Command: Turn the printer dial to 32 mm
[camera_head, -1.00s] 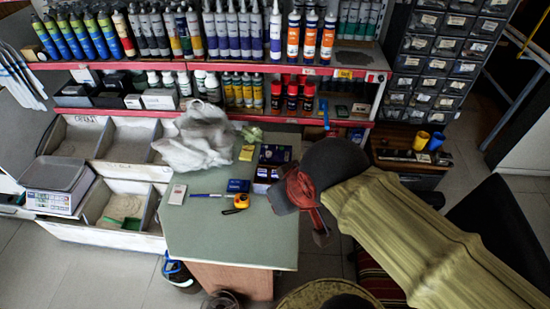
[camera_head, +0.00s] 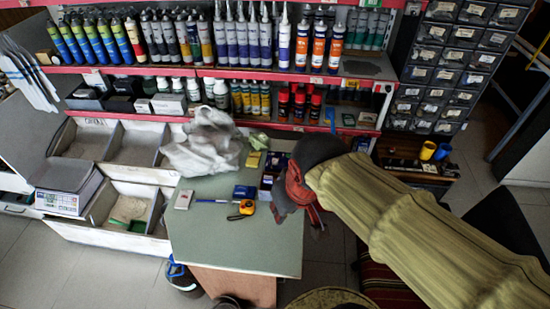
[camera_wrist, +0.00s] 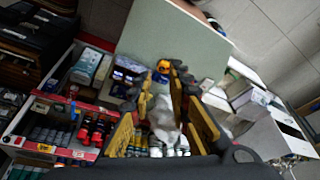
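I cannot make out a printer with a dial in either view. A white device with a grey flat top and a front panel (camera_head: 62,202), which looks like a scale, stands at the left of the head view. My gripper (camera_wrist: 164,84) is open and empty in the wrist view, its yellowish fingers apart. In the head view its dark and red body (camera_head: 296,187) hangs over the right edge of the green-topped table (camera_head: 235,245), and its fingertips are mostly hidden there.
On the table are a yellow tape measure (camera_head: 247,207), a blue box (camera_head: 244,191), a pale small box (camera_head: 183,199) and a crumpled plastic bag (camera_head: 205,145). Shelves of bottles and tubes (camera_head: 255,75) stand behind it. Small drawers (camera_head: 440,60) rise at the right. Floor shows at front left.

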